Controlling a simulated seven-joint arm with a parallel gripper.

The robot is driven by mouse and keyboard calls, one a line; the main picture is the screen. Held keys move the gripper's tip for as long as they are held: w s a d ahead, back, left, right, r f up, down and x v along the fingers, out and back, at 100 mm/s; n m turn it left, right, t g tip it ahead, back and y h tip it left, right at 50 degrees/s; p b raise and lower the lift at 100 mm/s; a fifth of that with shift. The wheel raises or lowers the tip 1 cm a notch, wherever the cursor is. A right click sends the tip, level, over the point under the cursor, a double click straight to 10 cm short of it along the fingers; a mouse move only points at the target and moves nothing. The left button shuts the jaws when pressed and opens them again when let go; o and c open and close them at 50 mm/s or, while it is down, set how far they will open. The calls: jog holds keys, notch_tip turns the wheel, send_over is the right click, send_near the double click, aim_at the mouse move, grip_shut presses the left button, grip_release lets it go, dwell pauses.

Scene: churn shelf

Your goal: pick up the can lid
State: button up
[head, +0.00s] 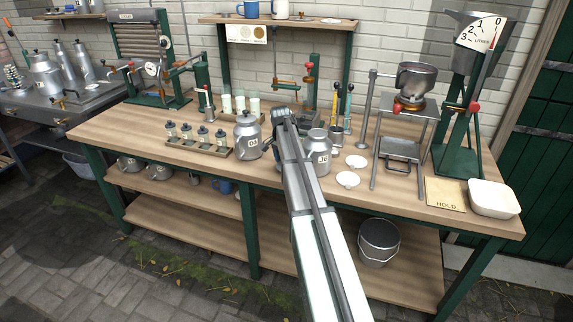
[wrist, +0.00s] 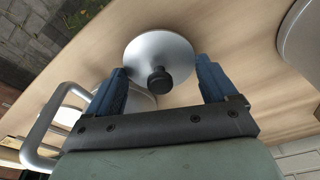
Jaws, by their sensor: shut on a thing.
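The can lid (wrist: 150,48) is a round silver-grey disc with a black knob (wrist: 160,80). In the wrist view it sits between the two blue fingers of my gripper (wrist: 163,70), which are shut on it. In the head view my gripper (head: 283,117) is over the middle of the bench, between two metal cans, and my arm hides the lid. The left can (head: 248,138) and the right can (head: 318,156) stand upright with number labels. A can with a bar handle (wrist: 38,135) shows at the left of the wrist view.
Two pale discs (head: 356,161) (head: 347,180) lie on the bench (head: 290,190) right of the cans. A rack of small bottles (head: 195,146) stands left. A metal stand with a pot (head: 415,78), a HOLD card (head: 446,193) and a white tray (head: 493,199) are right.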

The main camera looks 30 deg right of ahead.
notch_tip(320, 180, up, 16)
jog(key=s+d+r+m, duration=0.1)
jog(key=s+d+r, duration=0.15)
jog(key=d, duration=0.25)
jog(key=s+d+r, duration=0.2)
jog(key=d+r, duration=0.2)
jog(key=d, duration=0.2)
notch_tip(320, 180, down, 7)
jog(key=shift+w+a+r, duration=0.15)
dwell(0.5)
dwell(2.1)
jog(key=o, duration=0.8)
jog(key=shift+r, duration=3.35)
